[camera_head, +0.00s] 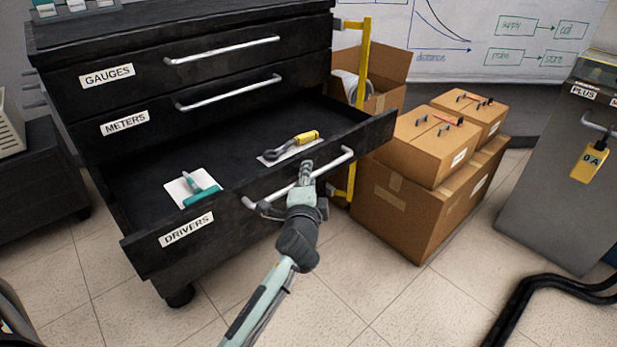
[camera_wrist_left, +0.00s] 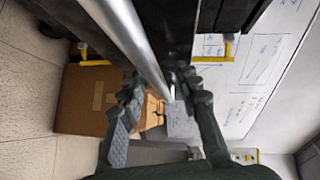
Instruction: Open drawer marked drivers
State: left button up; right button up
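The drawer marked DRIVERS (camera_head: 150,262) is the lowest labelled drawer of the black cabinet and stands pulled far out. Its label (camera_head: 187,230) is on the left of the front. A teal-handled tool (camera_head: 200,192) and a yellow-handled tool (camera_head: 300,139) lie inside on white patches. My left gripper (camera_head: 307,170) is at the middle of the silver drawer handle (camera_head: 272,194). In the left wrist view the fingers (camera_wrist_left: 163,88) are apart, with the handle bar (camera_wrist_left: 128,38) reaching toward the gap between them. Whether they touch it is unclear. My right gripper is not in view.
The GAUGES (camera_head: 110,76) and METERS (camera_head: 125,123) drawers above are shut. Cardboard boxes (camera_head: 405,205) stand close to the right of the open drawer. A grey cabinet (camera_head: 550,190) and black cables (camera_head: 540,290) are farther right. Tiled floor (camera_head: 390,295) is clear in front.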

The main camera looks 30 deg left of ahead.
pick_arm(q)
jog(key=v, duration=1.2)
jog(key=s+a+f+n+g+h, duration=0.1)
jog(key=s+a+f+n+g, duration=0.2)
jog(key=f, duration=0.5)
jog(key=s+a+f+n+g+h, duration=0.1)
jog(key=s+f+n+g, duration=0.25)
jog(key=f, duration=0.55)
jog(key=s+f+n+g+h, duration=0.2)
jog(key=s+f+n+g, duration=0.2)
jog(key=s+f, duration=0.7)
jog(key=shift+s+d+g+h, duration=0.25)
jog(key=shift+s+g+h, duration=0.15)
jog(key=shift+s+g, duration=0.6)
jog(key=shift+t, duration=0.25)
jog(key=shift+s+a, duration=0.1)
